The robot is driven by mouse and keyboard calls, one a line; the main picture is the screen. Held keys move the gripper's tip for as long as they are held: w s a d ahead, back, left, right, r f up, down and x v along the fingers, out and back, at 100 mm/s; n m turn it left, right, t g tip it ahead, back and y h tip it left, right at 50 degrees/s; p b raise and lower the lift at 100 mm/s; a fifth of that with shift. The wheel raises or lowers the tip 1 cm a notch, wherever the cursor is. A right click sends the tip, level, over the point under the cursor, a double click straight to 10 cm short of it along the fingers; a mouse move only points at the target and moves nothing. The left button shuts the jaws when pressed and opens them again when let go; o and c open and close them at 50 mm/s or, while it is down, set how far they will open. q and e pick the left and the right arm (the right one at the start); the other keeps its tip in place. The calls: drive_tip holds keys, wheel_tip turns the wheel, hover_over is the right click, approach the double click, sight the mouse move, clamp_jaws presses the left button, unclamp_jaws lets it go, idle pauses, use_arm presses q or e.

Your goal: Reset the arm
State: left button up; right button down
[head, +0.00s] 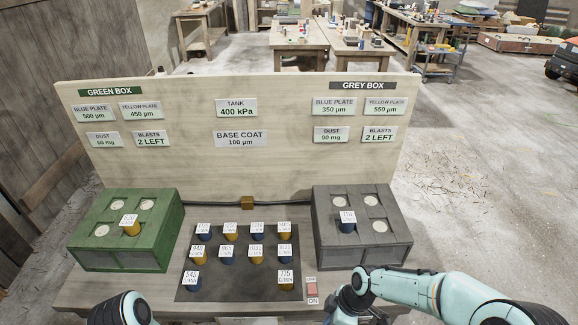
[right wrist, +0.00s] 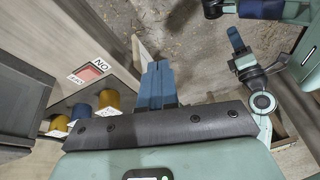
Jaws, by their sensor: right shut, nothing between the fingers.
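My right gripper (right wrist: 157,88) shows in the right wrist view with its blue fingers together and nothing between them. It is beside the table's edge, to the right of the red switch (right wrist: 91,70) and apart from it. In the head view my right arm comes in from the right and bends down past the table's front right corner; its fingers cannot be made out there.
A green box (head: 85,255) and a grey box (head: 335,258) stand on the table, each with one labelled cylinder on top. Several blue and yellow labelled cylinders stand on a dark mat (head: 237,291) between them. A sign board (head: 180,165) rises behind. Open floor lies to the right.

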drive_tip(key=s+f+m, duration=0.3)
drive_tip(key=f+m, duration=0.2)
drive_tip(key=f, duration=0.2)
drive_tip(key=s+f+m, duration=0.3)
drive_tip(key=f+m, duration=0.1)
drive_tip(key=f, duration=0.4)
use_arm(q)
drive_tip(key=shift+w+r+p, duration=0.55)
drive_tip(key=shift+w+r, duration=0.2)
drive_tip(key=shift+w, duration=0.2)
use_arm(e)
drive_tip(key=s+d+f+m, duration=0.1)
drive_tip(key=s+f+m, duration=0.2)
drive_tip(key=s+m, duration=0.2)
drive_tip(key=s+f+m, duration=0.3)
drive_tip(key=s+m, duration=0.2)
drive_tip(key=s, duration=0.3)
drive_tip(key=shift+d+f, duration=0.3)
drive_tip(key=shift+d, duration=0.05)
